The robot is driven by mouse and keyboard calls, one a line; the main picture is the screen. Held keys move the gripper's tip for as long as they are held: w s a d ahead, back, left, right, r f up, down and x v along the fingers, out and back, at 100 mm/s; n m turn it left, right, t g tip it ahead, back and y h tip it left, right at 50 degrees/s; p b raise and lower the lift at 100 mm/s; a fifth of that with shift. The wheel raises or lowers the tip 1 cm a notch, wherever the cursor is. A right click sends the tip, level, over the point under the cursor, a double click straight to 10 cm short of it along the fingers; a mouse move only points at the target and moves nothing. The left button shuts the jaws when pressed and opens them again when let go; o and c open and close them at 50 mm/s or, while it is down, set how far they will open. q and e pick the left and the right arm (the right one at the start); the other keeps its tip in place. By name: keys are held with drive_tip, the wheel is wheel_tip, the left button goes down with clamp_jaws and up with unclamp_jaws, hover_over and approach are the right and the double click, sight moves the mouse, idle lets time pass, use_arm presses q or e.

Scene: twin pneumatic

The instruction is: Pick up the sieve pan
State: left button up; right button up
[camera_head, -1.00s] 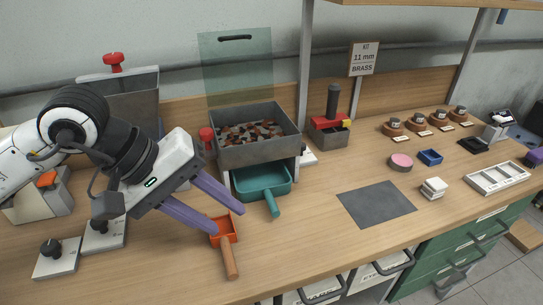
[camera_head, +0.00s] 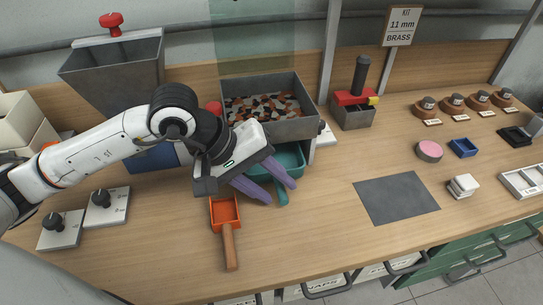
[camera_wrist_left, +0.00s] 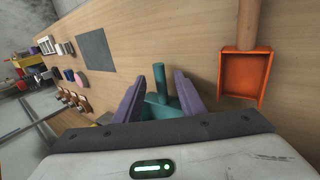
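The sieve pan, which I take to be the teal pan with a handle (camera_head: 291,160), sits under the front of the grey box of mixed pieces. My left gripper (camera_head: 281,194) partly covers it in the head view. The gripper is open, its purple fingers over the pan's handle. In the left wrist view the teal handle (camera_wrist_left: 160,80) shows between the two spread fingers, apart from both; its height relative to the fingertips is hard to tell. My right gripper is not in view.
An orange scoop (camera_head: 225,211) with a wooden handle lies just left of the left gripper. The grey box (camera_head: 290,128) stands above the pan. A dark mat (camera_head: 396,198) lies to the right. The front table middle is clear.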

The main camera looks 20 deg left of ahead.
use_arm(q)
drive_tip(key=shift+w+d+f, duration=0.2)
drive_tip(key=shift+d+f, duration=0.05)
drive_tip(key=shift+f, duration=0.3)
clamp_jaws()
drive_tip(key=shift+r, duration=0.1)
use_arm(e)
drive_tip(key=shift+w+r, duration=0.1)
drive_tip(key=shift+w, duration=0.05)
